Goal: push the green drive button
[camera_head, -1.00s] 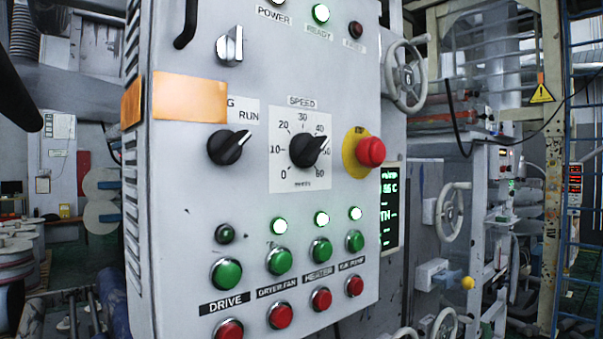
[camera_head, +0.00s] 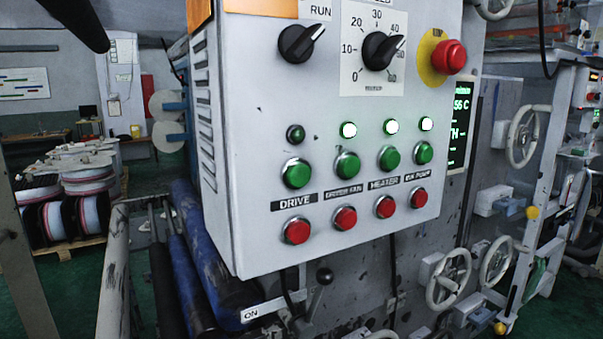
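The green drive button (camera_head: 297,173) sits at the left end of the row of green buttons on the grey control panel (camera_head: 262,220). The DRIVE label (camera_head: 296,203) is below it, with a red button (camera_head: 297,231) under the label. The small lamp (camera_head: 296,134) above the drive button is dark. Neither gripper is in view, and nothing covers the button.
Three lit lamps stand over the other green buttons. A red emergency button (camera_head: 449,57) sticks out at upper right beside the speed knob (camera_head: 383,50). A dark bar (camera_head: 75,20) crosses the upper left. A lever (camera_head: 318,292) and handwheels (camera_head: 449,280) are below.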

